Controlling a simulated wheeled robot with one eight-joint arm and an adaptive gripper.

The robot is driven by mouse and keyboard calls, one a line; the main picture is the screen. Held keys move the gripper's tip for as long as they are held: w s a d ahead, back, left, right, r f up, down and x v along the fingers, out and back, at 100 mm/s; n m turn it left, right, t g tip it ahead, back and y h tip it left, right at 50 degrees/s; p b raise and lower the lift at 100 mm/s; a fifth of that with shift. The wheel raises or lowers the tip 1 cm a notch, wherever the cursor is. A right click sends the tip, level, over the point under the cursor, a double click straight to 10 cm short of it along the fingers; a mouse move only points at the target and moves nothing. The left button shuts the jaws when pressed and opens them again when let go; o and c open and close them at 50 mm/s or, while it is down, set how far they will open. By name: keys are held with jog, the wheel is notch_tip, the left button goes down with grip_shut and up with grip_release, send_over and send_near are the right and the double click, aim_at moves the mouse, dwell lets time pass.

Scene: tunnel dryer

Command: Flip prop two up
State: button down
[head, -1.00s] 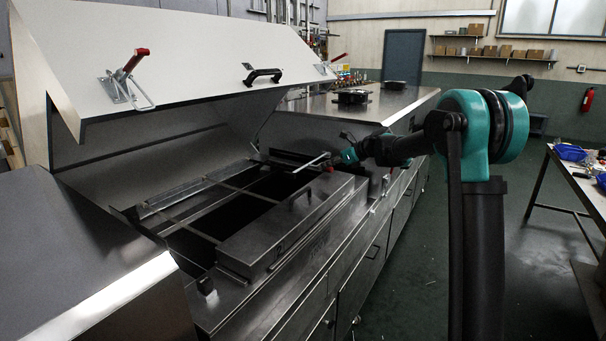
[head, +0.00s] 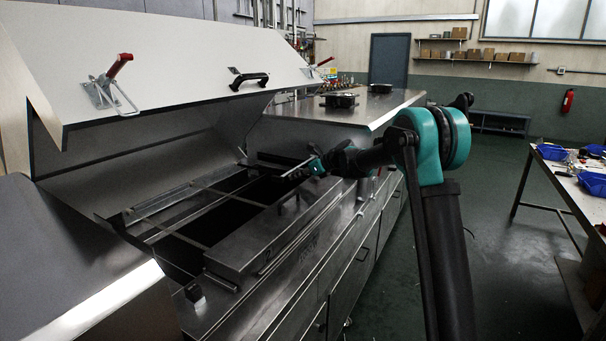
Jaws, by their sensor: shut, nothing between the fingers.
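My gripper (head: 301,171) is at the end of my arm, over the far right corner of the dryer's opening (head: 231,211). It looks small, dark and shut, with nothing visible in it. The raised white lid (head: 190,60) stands tilted over the opening. Thin metal bars (head: 184,239) cross the opening, and a long strip (head: 160,204) runs along its far left side. I cannot tell which part is prop two. A grey cover block (head: 250,240) lies along the near right side of the opening. Whether the gripper touches anything is too small to tell.
The lid carries a red-handled clamp (head: 119,66) and a black handle (head: 249,80). The closed dryer top (head: 350,112) extends behind my gripper. A workbench (head: 568,172) with blue bins (head: 592,184) stands at the right. The floor (head: 500,240) between is clear.

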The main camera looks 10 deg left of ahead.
jog(key=shift+w+a+f, duration=0.2)
jog(key=shift+a+f, duration=0.15)
jog(key=shift+a, duration=0.15)
